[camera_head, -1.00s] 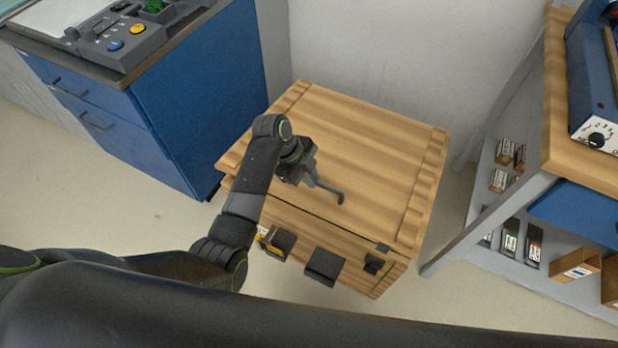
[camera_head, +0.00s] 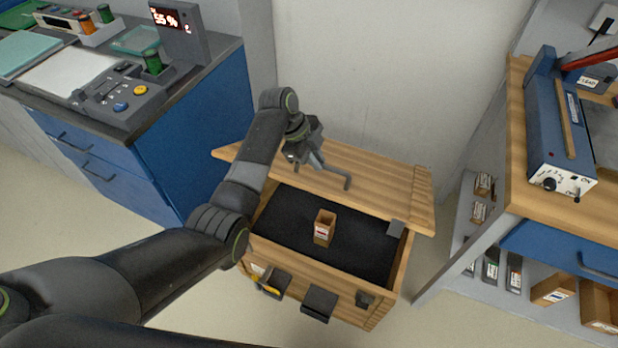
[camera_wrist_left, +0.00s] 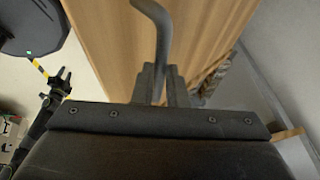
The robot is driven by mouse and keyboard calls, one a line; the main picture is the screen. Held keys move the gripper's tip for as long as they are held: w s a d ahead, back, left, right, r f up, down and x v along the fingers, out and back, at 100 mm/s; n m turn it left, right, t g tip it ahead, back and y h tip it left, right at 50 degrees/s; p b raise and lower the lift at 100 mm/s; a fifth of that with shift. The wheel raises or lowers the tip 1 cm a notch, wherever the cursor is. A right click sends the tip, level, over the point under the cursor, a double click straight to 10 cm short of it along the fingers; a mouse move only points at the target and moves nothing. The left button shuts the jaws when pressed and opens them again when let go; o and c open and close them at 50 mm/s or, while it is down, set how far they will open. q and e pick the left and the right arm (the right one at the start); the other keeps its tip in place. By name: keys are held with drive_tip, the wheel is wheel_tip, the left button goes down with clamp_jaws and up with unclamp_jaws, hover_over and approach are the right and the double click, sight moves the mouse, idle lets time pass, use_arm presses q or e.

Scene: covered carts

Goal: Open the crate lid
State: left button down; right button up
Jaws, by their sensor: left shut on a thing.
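The wooden crate (camera_head: 345,282) stands on the floor by the wall. Its lid (camera_head: 385,182) is raised and tilted up at the back, so the dark inside (camera_head: 275,215) shows. A small brown box (camera_head: 324,228) with a label stands inside. My left gripper (camera_head: 318,160) is at the lid and shut on a grey bent handle bar (camera_head: 340,178). In the left wrist view the bar (camera_wrist_left: 159,35) rises from between the fingers (camera_wrist_left: 160,85), with the wooden lid (camera_wrist_left: 215,40) behind it. My right gripper is not in view.
A blue cabinet (camera_head: 195,130) stands close on the left, with a control box (camera_head: 120,95) on top. A wooden workbench (camera_head: 512,160) with shelves (camera_head: 455,235) is on the right. The wall (camera_head: 390,80) is behind the crate. Black latches (camera_head: 319,304) are on the crate's front.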

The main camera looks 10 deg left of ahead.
use_arm(q)
drive_tip(key=shift+w+d+r, duration=0.2)
drive_tip(key=shift+w+r, duration=0.35)
drive_tip(key=shift+w, duration=0.05)
drive_tip(key=shift+w+d+r, duration=0.15)
drive_tip(key=shift+w+r, duration=0.35)
drive_tip(key=shift+w, duration=0.05)
